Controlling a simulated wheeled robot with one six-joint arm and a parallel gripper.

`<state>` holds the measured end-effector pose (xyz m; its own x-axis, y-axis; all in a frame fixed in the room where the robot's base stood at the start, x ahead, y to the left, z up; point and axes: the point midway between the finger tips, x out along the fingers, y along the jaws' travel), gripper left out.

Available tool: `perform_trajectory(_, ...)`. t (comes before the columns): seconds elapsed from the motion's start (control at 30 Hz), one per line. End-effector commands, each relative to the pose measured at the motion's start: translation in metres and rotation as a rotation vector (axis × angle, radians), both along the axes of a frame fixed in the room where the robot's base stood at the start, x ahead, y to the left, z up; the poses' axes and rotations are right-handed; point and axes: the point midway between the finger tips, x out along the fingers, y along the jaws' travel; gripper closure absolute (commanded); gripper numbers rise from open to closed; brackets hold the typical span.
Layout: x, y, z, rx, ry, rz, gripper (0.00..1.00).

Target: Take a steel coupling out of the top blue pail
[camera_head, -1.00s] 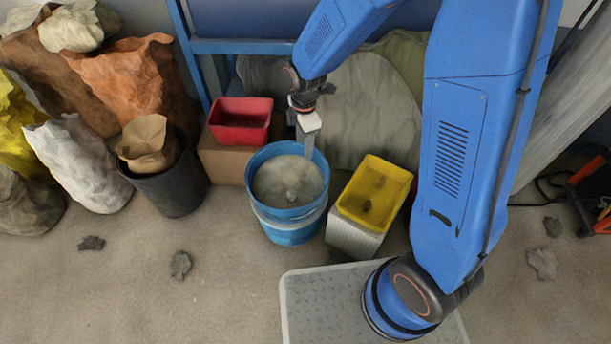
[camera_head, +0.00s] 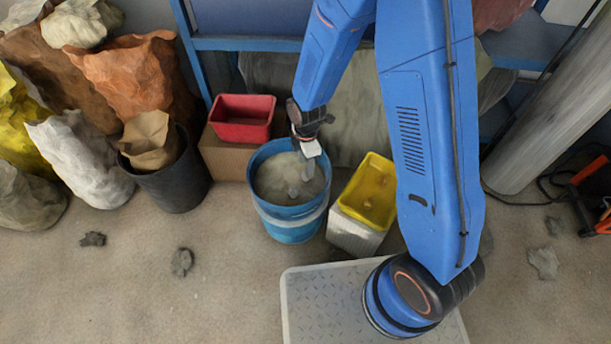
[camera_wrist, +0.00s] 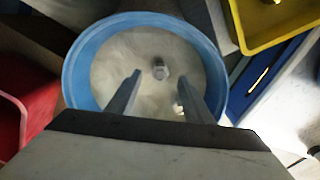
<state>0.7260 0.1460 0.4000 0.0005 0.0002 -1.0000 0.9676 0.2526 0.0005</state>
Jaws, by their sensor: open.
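The top blue pail (camera_head: 287,212) is stacked over another blue pail and holds a pale, grainy fill. In the wrist view, its blue rim (camera_wrist: 76,82) circles the fill. A small grey steel coupling (camera_wrist: 160,69) lies on the fill, seen between and just beyond my fingertips. A small light piece (camera_wrist: 179,108) by the right finger is partly hidden and unclear. My gripper (camera_wrist: 159,78) is open and empty, pointing down into the pail. In the head view, my gripper (camera_head: 308,174) reaches inside the rim at the right; I cannot tell whether it touches the fill.
A red bin (camera_head: 241,119) on a cardboard box stands behind left of the pail. A yellow bin (camera_head: 372,190) with small dark pieces stands close at right. A black bucket (camera_head: 175,185) and sacks stand further left. The floor in front is mostly clear, with scattered scraps.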

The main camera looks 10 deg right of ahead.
Motion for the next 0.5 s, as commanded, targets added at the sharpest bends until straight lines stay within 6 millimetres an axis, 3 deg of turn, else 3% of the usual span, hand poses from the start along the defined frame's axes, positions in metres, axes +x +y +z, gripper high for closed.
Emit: perform_trajectory(0.5, -0.001, 0.001, -0.049, 0.000, 0.001, 0.000, 0.53)
